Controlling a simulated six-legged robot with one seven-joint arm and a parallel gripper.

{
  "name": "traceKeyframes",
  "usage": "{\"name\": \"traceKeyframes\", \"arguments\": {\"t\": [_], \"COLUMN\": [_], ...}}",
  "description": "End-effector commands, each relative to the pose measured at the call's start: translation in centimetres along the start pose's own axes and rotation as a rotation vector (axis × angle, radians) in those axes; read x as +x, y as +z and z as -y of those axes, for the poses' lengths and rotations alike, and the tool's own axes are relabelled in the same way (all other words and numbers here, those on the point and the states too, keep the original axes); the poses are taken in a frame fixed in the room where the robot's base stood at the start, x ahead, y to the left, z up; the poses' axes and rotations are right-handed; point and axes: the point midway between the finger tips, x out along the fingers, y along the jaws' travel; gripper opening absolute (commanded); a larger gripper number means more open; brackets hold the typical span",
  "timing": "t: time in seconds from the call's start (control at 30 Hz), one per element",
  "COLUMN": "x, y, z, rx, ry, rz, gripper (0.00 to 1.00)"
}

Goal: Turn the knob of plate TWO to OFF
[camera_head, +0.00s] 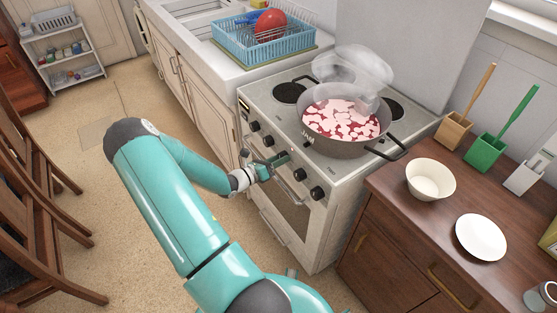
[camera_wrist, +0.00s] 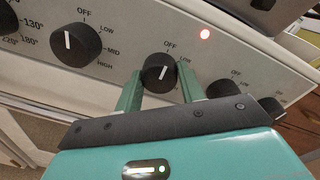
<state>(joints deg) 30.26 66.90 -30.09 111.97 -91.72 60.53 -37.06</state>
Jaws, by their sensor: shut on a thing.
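My gripper (camera_head: 282,160) is at the stove's front panel, with its green fingers on either side of a black knob (camera_wrist: 158,73); it is shut on that knob. In the wrist view, OFF is printed above this knob and LOW at its upper right; its short white line stands nearly upright, leaning slightly right. I cannot read which plate this knob belongs to. In the head view the gripper hides the knob.
Another knob (camera_wrist: 75,42) is to the left; two more (camera_head: 298,174) (camera_head: 317,192) are to the right. A pot (camera_head: 345,143) of red and white food, under a clear dome-like shape, stands on the stove (camera_head: 258,97). The counter (camera_head: 395,205) holds a bowl (camera_head: 431,180).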

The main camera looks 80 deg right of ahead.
Motion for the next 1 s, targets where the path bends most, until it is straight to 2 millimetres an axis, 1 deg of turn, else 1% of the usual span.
{"name": "traceKeyframes", "arguments": {"t": [0.4,0.43,0.53,0.83,0.93,1.0], "x": [-0.1,-0.1,-0.1,-0.1,-0.7,-1.6], "y": [-0.1,-0.1,-0.1,0.0,0.0,0.0], "z": [-0.1,-0.1,-0.1,0.0,-0.1,-0.1], "rx": [-0.012,-0.012,-0.011,-0.01,-0.01,-0.011], "ry": [0.002,0.002,0.002,0.001,0.002,0.003], "rz": [-0.001,-0.001,-0.001,-0.001,-0.001,-0.001], "gripper": [0.16,0.41,0.6,0.61,0.61,0.61]}}
